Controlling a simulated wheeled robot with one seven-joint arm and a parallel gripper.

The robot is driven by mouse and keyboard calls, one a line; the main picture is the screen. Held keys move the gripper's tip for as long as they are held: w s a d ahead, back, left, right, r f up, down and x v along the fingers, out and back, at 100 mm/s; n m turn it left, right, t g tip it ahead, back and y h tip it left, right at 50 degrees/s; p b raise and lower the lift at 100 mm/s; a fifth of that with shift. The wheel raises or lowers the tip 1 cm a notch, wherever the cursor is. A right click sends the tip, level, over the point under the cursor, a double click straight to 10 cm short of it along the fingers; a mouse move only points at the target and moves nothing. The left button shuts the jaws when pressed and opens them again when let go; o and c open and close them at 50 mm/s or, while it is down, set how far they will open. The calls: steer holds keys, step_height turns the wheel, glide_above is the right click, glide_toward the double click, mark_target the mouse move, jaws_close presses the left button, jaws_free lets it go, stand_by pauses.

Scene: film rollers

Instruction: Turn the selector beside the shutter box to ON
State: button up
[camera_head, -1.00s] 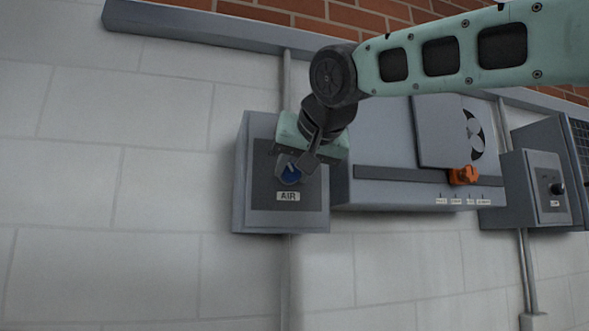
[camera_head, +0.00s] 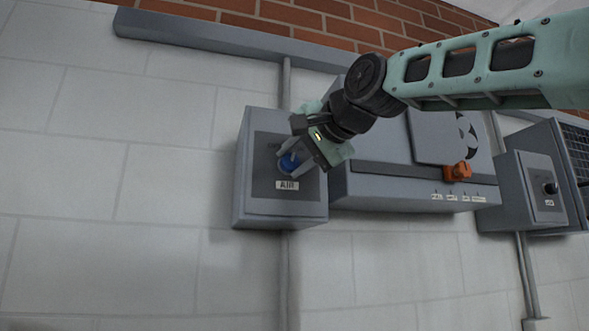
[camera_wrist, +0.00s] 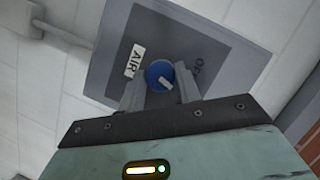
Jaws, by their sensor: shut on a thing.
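The selector is a round blue knob (camera_head: 289,162) on the front plate of a grey box (camera_head: 250,215) labelled AIR, left of the shutter box (camera_head: 400,190). My gripper (camera_head: 291,160) is at the knob, with its fingers shut on it. In the wrist view, the two grey fingers (camera_wrist: 158,88) stand on either side of the blue knob (camera_wrist: 157,70). A pale pointer mark on the knob faces toward partly readable lettering that starts with O. The AIR label (camera_wrist: 135,60) is on the knob's other side. Any ON lettering is not readable.
The shutter box carries an orange slider (camera_head: 457,172) and a fan-marked cover. Further right, another grey box (camera_head: 533,185) has a black knob. A grey rail (camera_head: 200,38) runs above, and conduits run down the pale block wall. The wall left of the AIR box is clear.

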steer(key=shift+f+m+y+b, duration=0.1)
steer(key=shift+m+y+b, duration=0.4)
steer(key=shift+m+b, duration=0.4)
steer(key=shift+m, duration=0.3)
steer(key=o, duration=1)
steer(key=shift+c, duration=0.2)
steer(key=shift+d, duration=0.1)
steer(key=b+v, duration=0.5)
steer(key=v, duration=1.2)
steer(key=shift+s+f, duration=0.25)
steer(key=shift+f, duration=0.05)
